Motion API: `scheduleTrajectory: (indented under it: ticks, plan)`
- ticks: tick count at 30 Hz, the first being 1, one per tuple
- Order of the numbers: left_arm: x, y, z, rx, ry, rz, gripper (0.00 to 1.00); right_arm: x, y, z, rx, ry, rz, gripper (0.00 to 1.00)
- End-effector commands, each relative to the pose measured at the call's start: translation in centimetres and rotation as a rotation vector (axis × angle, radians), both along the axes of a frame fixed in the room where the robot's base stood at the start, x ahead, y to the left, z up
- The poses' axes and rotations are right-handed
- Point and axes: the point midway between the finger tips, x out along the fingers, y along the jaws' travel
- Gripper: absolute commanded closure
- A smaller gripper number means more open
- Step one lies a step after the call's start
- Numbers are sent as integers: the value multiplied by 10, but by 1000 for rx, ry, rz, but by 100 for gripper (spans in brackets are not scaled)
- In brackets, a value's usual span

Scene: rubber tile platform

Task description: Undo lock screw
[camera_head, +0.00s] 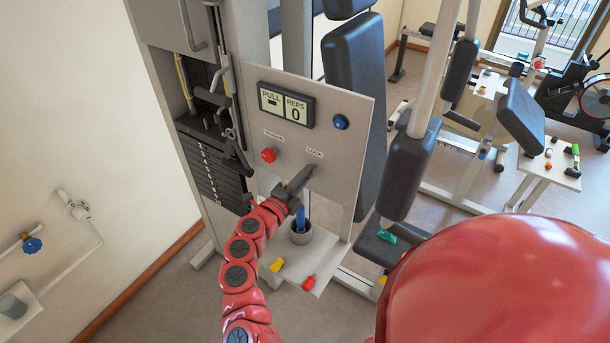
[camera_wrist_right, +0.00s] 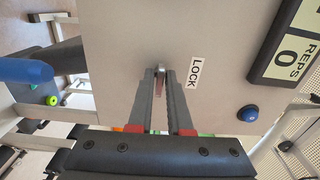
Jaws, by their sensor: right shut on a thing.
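A light grey panel (camera_head: 345,105) on the weight machine bears a LOCK label (camera_head: 314,153), which also shows in the right wrist view (camera_wrist_right: 195,73). My right gripper (camera_head: 302,178) is at the panel right below this label. In the right wrist view its two fingers (camera_wrist_right: 161,80) point at the panel and close on the small grey lock screw (camera_wrist_right: 161,69), of which only the end shows between the tips. The gripper hides the screw in the head view. My left gripper is not in view.
The panel also holds a display (camera_head: 286,104), a red knob (camera_head: 269,155) and a blue knob (camera_head: 341,122). A weight stack (camera_head: 205,165) stands at left, padded seats at right.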

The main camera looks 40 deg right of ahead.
Motion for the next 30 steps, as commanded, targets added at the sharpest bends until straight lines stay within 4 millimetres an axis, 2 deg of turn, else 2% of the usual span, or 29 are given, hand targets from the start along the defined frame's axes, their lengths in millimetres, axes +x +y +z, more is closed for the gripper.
scheduleTrajectory:
  ticks: [6,7,10,11,22,26,30]
  plan:
    - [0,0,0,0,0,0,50,0,1,-1,2,0,3,100]
    - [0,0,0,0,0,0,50,0,1,-1,2,0,2,81]
    - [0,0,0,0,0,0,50,0,1,-1,2,0,2,63]
    - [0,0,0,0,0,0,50,0,1,-1,3,-1,2,60]
    - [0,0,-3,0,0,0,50,-1,6,-2,3,-2,3,60]
    - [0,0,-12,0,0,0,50,-8,26,-5,4,-2,7,60]
    - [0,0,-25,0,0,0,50,-22,58,-6,5,-3,5,60]
